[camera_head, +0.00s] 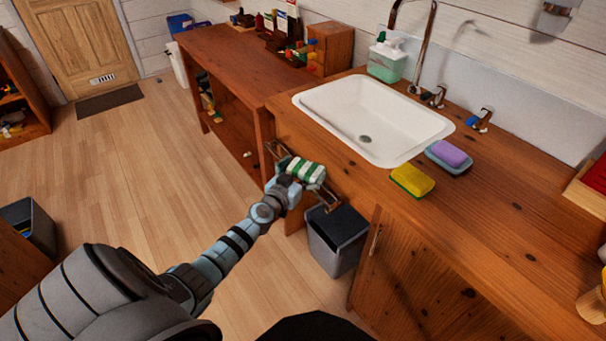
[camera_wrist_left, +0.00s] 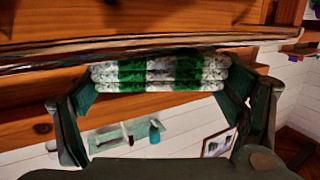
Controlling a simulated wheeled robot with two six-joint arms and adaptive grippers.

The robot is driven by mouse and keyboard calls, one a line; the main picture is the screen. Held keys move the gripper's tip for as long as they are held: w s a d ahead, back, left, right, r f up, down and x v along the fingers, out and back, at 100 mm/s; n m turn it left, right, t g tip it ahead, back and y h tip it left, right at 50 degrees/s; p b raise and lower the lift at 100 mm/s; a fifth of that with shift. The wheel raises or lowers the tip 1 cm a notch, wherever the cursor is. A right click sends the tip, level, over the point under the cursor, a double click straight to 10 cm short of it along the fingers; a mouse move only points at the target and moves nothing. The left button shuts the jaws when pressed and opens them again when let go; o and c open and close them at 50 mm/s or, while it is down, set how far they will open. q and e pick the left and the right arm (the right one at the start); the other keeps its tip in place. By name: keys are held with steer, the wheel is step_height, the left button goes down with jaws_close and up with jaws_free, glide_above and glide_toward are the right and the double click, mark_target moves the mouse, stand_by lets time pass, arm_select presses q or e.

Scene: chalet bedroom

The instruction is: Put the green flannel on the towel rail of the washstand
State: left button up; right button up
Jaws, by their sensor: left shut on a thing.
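The green flannel (camera_head: 307,171) is a folded cloth with green and white stripes. My left gripper (camera_head: 295,176) is shut on it, at the front of the wooden washstand (camera_head: 480,205). The flannel also shows in the left wrist view (camera_wrist_left: 160,73), between my two fingers. The towel rail (camera_head: 328,198) is a thin bar along the washstand's front, partly hidden by the flannel and gripper. In the wrist view the rail (camera_wrist_left: 40,62) runs across just above the flannel's upper edge. I cannot tell whether they touch. My right gripper is not in view.
A grey bin (camera_head: 337,240) stands on the floor below the rail. A white basin (camera_head: 372,118) is set in the top, with a yellow-green sponge (camera_head: 412,180) and a purple soap (camera_head: 452,153) nearby. The floor at left (camera_head: 150,165) is clear.

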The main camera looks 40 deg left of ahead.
arm_select(q)
steer(key=shift+r, duration=0.2)
steer(key=shift+f, duration=0.3)
steer(key=o, duration=0.8)
steer(key=shift+o, duration=0.2)
steer(key=shift+r, duration=0.1)
